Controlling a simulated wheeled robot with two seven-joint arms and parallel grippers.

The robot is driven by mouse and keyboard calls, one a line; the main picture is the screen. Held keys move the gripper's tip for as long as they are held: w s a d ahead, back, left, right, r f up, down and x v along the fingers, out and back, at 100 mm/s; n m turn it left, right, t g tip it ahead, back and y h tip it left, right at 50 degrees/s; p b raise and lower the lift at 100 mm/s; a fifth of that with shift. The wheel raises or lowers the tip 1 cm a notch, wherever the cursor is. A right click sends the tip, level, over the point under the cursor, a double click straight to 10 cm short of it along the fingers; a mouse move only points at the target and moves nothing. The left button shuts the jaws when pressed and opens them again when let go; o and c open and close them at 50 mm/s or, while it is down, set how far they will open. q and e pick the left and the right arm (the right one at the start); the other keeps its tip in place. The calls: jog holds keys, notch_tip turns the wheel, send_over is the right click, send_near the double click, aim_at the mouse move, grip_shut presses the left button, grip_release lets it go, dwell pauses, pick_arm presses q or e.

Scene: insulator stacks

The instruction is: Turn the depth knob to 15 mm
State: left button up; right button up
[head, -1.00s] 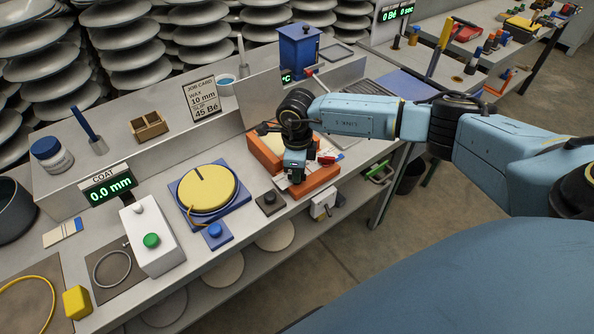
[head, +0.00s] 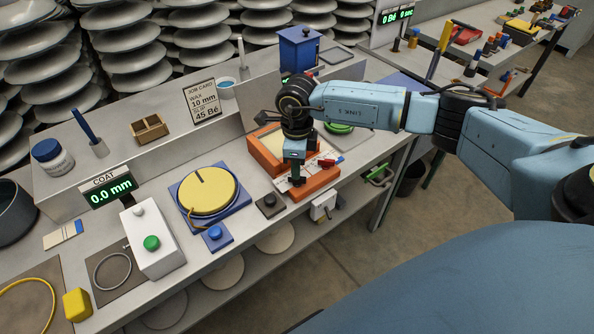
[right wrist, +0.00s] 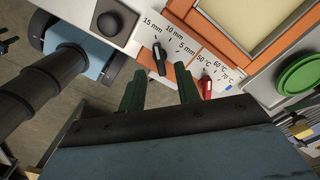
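The black depth knob (right wrist: 159,58) sits on a white panel strip in the right wrist view, beside the printed marks 15 mm, 10 mm and 5 mm. Its upper end lies near the 15 mm and 10 mm marks; I cannot tell exactly which it points to. My right gripper (right wrist: 160,91) is open and empty, its two green fingers apart, with the knob ahead of the gap between them. In the head view my right gripper (head: 296,174) is over the orange unit (head: 316,187) and hides the knob. My left gripper is not in view.
A red temperature knob (right wrist: 207,86) sits close to the right finger. A green disc (right wrist: 300,75) lies further right. A black button box (head: 269,204) stands left of the orange unit. The job card (head: 203,102) reads wax 10 mm; the coat display (head: 109,188) reads 0.0 mm.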

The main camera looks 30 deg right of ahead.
notch_tip(320, 180, up, 10)
jog(key=shift+f, duration=0.2)
dwell(0.4)
